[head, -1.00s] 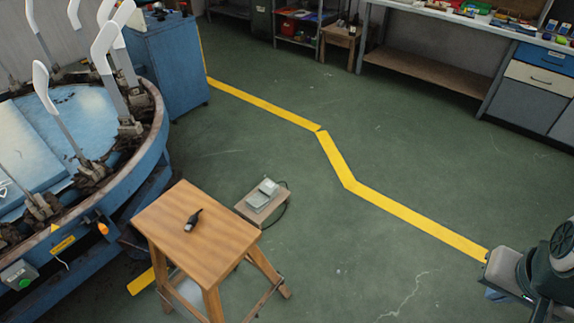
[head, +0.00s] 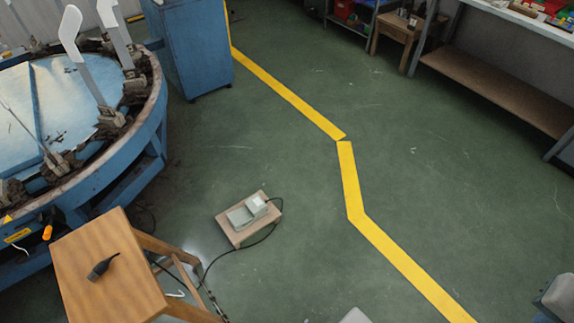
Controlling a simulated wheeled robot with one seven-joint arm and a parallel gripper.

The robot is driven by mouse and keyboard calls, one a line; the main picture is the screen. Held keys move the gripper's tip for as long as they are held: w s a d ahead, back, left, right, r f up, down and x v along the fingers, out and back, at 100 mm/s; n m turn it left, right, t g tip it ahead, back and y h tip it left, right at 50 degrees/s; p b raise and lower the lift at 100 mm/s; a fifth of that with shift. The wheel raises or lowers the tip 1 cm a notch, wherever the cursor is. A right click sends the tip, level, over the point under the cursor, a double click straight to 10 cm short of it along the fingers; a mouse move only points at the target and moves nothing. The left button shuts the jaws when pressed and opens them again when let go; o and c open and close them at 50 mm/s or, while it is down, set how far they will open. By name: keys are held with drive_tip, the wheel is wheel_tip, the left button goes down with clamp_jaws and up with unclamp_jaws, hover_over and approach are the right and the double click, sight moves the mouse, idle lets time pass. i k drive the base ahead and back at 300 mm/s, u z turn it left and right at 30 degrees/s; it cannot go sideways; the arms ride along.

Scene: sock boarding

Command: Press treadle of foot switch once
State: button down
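The foot switch (head: 247,212) is a pale grey pedal unit in the head view, left of the middle. It sits on a low wooden block (head: 236,238) on the green floor. Its treadle is the flat grey plate on the lower-left side, with a raised housing at the upper right. A black cable loops from it toward the stool. I cannot tell whether the treadle is up or down. My gripper is not in view; only pale grey parts, probably of my arm, show at the bottom and right edges, well apart from the switch.
A wooden stool (head: 105,270) with a small dark object (head: 103,266) stands lower left. The round blue machine (head: 150,135) with upright white boards is at the left, a blue cabinet (head: 190,50) behind it. Floor right of the switch is clear, crossed by a yellow line (head: 350,185).

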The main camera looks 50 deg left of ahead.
sight(240, 216)
drive_tip(key=i, duration=1.05)
drive_tip(key=u, duration=2.95)
drive_tip(key=i, duration=1.65)
